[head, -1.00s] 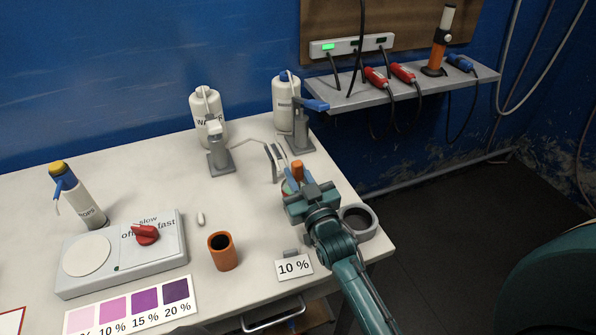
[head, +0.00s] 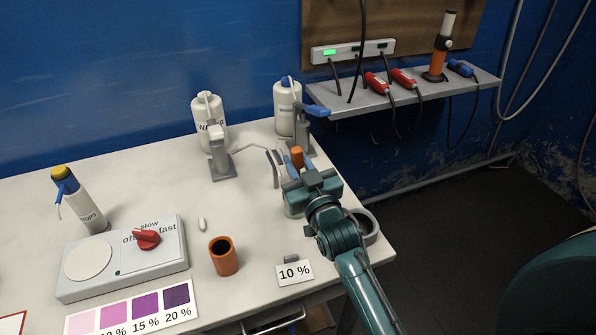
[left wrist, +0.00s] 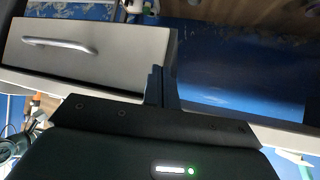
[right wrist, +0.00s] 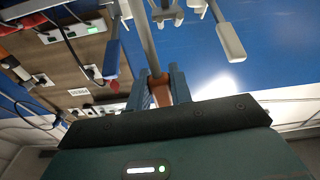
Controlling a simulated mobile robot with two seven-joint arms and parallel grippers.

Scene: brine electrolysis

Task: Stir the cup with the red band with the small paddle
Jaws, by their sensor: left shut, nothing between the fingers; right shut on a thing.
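My right gripper (head: 293,172) is shut on the small paddle's orange handle (head: 297,157), whose top sticks up above the fingers. In the right wrist view the orange handle (right wrist: 161,95) sits between the fingers, with a grey shaft beyond it. My left gripper (left wrist: 161,87) is shut and empty, in front of a drawer, outside the head view.
A grey clamp stand (head: 221,165) and white bottles (head: 209,125) stand behind. An orange holder (head: 223,257), a 10 % card (head: 294,273) and a stirrer plate (head: 125,262) lie nearer. A grey ring-shaped holder (head: 370,228) is right of the gripper. The table's right edge is close.

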